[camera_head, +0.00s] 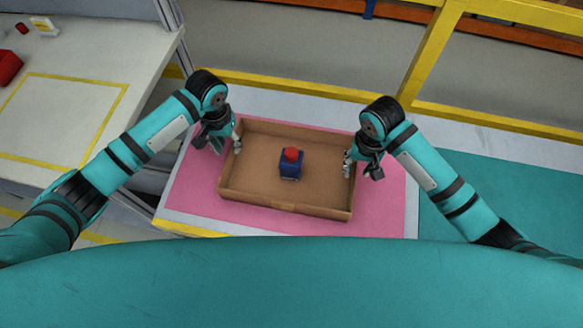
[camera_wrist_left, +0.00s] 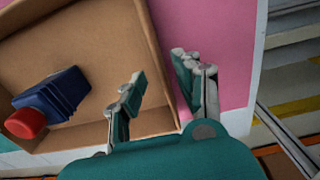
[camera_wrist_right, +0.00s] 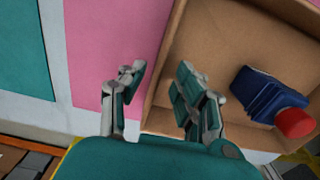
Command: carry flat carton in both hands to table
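The flat carton (camera_head: 255,172) is an open, shallow brown box lying on a pink mat (camera_head: 188,190). My left gripper (camera_head: 227,143) is at the carton's left wall. In the left wrist view its fingers (camera_wrist_left: 158,82) are spread, one on each side of that wall (camera_wrist_left: 157,55). My right gripper (camera_head: 361,164) is at the right wall. In the right wrist view its fingers (camera_wrist_right: 160,85) are spread around that wall (camera_wrist_right: 165,65). Gaps show between fingers and walls.
A white table (camera_head: 35,68) with a yellow outlined rectangle is at the left, with a red bin (camera_head: 9,67) at its edge. A yellow rail (camera_head: 430,50) runs behind. A teal surface (camera_head: 545,185) lies right of the mat. A floor gap separates the two tables.

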